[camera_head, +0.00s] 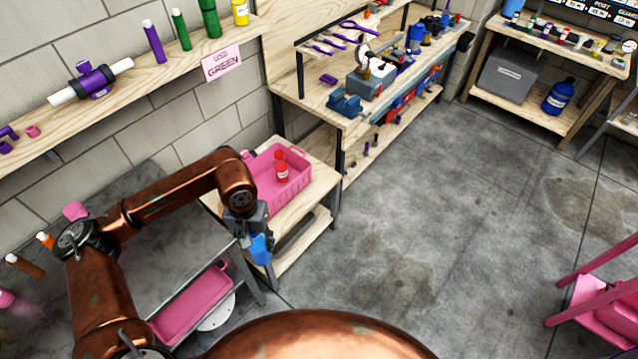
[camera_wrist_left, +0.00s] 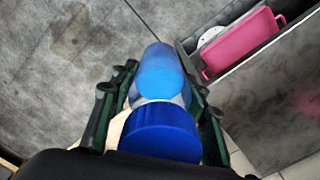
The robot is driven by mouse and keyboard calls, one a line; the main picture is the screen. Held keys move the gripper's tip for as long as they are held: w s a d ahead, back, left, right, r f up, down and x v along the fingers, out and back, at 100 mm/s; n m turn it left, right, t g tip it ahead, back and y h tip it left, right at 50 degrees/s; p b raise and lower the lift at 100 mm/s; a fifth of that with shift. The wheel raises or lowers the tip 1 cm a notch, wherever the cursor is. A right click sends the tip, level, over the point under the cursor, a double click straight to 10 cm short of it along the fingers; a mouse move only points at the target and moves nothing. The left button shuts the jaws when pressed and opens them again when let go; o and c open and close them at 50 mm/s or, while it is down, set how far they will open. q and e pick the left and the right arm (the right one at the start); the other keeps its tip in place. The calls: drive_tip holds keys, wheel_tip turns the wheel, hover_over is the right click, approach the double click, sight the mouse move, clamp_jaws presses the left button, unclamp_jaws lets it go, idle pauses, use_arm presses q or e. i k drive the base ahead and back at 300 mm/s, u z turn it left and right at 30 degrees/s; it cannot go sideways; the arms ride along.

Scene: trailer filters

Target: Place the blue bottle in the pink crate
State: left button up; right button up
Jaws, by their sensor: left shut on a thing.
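The blue bottle (camera_head: 260,248) is in my left gripper (camera_head: 257,234), which is shut on it, beside the front of the small wooden table. The left wrist view shows the bottle (camera_wrist_left: 160,85) with its dark blue cap (camera_wrist_left: 160,130) nearest the camera, between the two fingers (camera_wrist_left: 155,105). The floor lies beyond it. The pink crate (camera_head: 293,188) stands on the small wooden table, behind and to the right of the gripper. A red-capped bottle (camera_head: 281,172) stands in the crate. My right gripper is not in view.
A grey metal table (camera_head: 165,240) is at left, with a pink tray (camera_head: 195,302) on its lower shelf. A wooden workbench (camera_head: 330,115) with tools stands behind the crate. A wall shelf (camera_head: 110,85) holds several bottles.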

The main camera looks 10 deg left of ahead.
sight(265, 195)
drive_tip(key=z, duration=0.55)
drive_tip(key=i, duration=1.45)
drive_tip(key=u, duration=1.1)
drive_tip(key=i, duration=0.7)
drive_tip(key=u, duration=0.75)
